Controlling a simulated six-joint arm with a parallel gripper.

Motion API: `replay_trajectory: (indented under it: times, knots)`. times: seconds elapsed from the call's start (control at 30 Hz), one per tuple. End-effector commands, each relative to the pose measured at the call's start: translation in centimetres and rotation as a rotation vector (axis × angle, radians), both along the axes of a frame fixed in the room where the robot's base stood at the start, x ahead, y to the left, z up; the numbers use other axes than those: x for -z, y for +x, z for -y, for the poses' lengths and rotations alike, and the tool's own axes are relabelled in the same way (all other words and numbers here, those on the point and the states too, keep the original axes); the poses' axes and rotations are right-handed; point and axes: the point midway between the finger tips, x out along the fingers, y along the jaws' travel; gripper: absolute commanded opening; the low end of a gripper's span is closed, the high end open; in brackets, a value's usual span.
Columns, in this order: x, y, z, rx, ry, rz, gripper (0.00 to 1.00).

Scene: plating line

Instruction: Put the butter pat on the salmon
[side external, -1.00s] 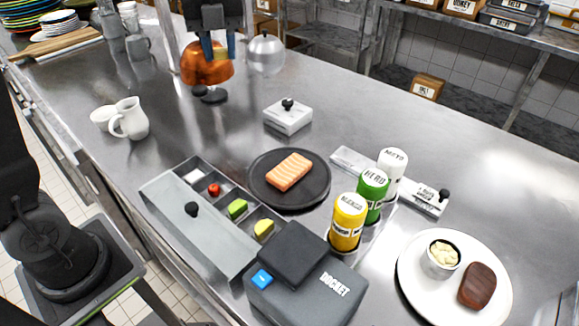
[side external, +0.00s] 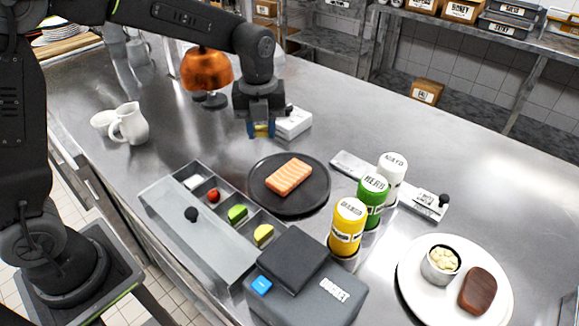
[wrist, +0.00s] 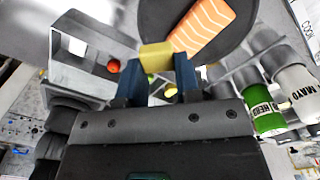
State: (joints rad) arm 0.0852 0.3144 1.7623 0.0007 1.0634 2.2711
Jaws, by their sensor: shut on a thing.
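The salmon (side external: 289,176) is an orange, white-striped fillet lying on a round dark plate (side external: 268,204) in the middle of the counter. My gripper (side external: 261,131) is up and to the left of the plate in the side view, above the counter and apart from the salmon. It is shut on the butter pat (wrist: 156,57), a small yellow block between the blue fingertips in the wrist view. In that view the salmon (wrist: 203,28) shows just beyond the butter pat. The butter pat is mostly hidden by the fingers in the side view.
A white box with a black knob (side external: 294,123) stands close behind my gripper. A compartment tray (side external: 205,228) with garnishes is front left of the plate. Yellow, green and white bottles (side external: 347,228) stand to its right. A copper lamp (side external: 206,68) hangs behind.

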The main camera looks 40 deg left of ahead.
Motion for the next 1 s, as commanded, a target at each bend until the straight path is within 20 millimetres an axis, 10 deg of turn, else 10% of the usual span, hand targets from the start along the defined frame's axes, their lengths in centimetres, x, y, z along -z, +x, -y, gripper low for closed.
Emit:
replay_trajectory:
  times: [0.33,1.0]
  knots:
    - [3.6,1.3,5.9,0.002,0.0,0.0,0.19]
    - [7.9,1.4,6.3,-0.001,-0.001,0.001,0.19]
